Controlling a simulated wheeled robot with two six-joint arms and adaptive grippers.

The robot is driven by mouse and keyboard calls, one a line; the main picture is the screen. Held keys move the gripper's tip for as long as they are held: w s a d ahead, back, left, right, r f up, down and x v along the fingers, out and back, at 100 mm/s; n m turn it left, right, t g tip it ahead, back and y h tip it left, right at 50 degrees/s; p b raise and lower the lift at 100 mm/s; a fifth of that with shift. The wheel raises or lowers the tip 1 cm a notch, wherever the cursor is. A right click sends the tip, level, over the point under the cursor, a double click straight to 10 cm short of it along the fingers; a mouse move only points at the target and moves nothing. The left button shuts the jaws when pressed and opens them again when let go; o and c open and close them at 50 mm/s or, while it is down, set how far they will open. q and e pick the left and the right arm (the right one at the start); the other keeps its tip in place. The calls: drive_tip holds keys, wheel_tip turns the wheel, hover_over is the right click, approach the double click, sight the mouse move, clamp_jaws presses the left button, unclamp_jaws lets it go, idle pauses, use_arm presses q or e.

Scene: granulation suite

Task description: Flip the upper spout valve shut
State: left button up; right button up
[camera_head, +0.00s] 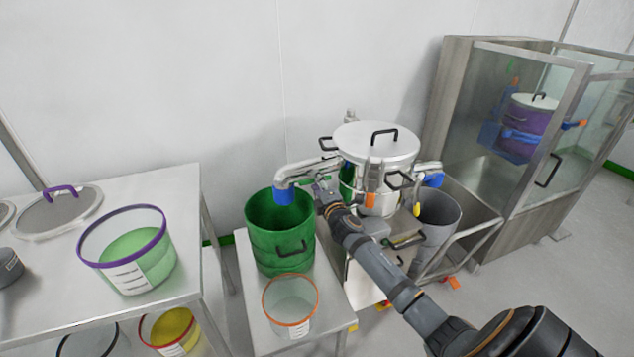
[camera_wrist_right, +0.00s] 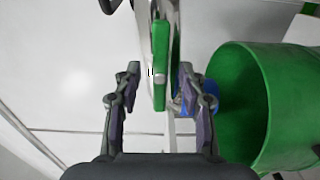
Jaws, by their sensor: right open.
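A metal vessel (camera_head: 375,150) with a lidded top has a left spout (camera_head: 305,170) with a blue end (camera_head: 284,196) above a green bucket (camera_head: 280,232). A right spout (camera_head: 428,168) with a blue end (camera_head: 434,181) is on its other side. My right gripper (camera_head: 325,187) is by the left spout. In the right wrist view a green lever (camera_wrist_right: 160,62) lies along the metal pipe, between and beyond the open fingers of my right gripper (camera_wrist_right: 160,85). I cannot tell whether they touch it. My left gripper is not in view.
A steel table (camera_head: 180,190) at left holds a purple-rimmed tub (camera_head: 125,245). An orange-rimmed clear tub (camera_head: 291,305) stands before the green bucket. A grey bucket (camera_head: 437,225) is under the right spout. A glass-fronted cabinet (camera_head: 460,95) stands at right.

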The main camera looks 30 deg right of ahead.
drive_tip(key=shift+c, duration=0.3)
clamp_jaws()
use_arm(q)
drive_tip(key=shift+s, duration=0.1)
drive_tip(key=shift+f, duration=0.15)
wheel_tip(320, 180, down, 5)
drive_tip(key=b, duration=0.5)
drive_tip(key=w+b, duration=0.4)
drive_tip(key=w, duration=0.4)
use_arm(e)
drive_tip(key=shift+f+m, duration=0.1)
drive_tip(key=shift+m, duration=9)
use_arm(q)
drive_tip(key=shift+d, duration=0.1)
